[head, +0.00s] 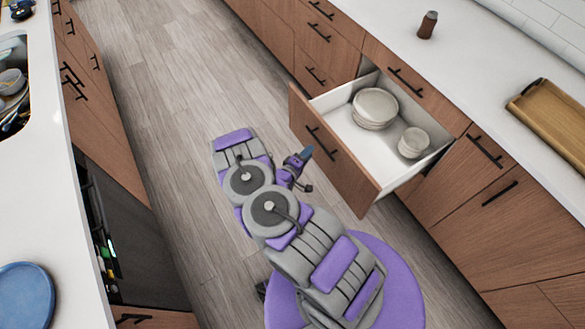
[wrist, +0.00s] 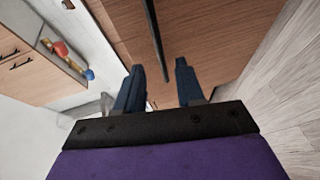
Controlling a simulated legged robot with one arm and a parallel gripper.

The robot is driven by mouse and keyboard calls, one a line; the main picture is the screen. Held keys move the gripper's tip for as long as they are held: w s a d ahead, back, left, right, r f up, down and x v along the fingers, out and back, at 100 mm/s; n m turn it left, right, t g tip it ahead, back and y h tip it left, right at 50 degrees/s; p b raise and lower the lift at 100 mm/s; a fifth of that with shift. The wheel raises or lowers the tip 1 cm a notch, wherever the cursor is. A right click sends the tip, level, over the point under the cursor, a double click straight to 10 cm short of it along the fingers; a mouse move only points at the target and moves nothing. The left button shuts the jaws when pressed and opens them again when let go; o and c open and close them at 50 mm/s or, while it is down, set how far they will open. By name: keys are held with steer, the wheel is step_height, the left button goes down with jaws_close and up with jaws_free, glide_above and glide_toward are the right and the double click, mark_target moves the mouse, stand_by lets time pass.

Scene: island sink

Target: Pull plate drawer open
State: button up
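The plate drawer (head: 335,160) is pulled out from the right-hand counter, and its wooden front faces my arm. Inside its white box are a stack of plates (head: 375,107) and a smaller stack of bowls (head: 413,143). Its dark bar handle (head: 322,143) is on the front; the handle (wrist: 155,35) also shows in the wrist view. My gripper (head: 305,156) is close to the drawer front. In the wrist view its two blue fingers (wrist: 160,66) are apart, with the handle's end showing between them and no finger visibly closed on it.
Closed drawers and cabinets line the right counter (head: 480,70), which bears a brown shaker (head: 428,25) and a wooden tray (head: 550,118). The island (head: 60,150) with a blue plate (head: 24,295) is at left.

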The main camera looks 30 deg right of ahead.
steer(key=v, duration=1)
steer(key=shift+a+p, duration=0.3)
steer(key=shift+p, duration=0.05)
steer(key=shift+s+d, duration=0.15)
steer(key=shift+d, duration=0.1)
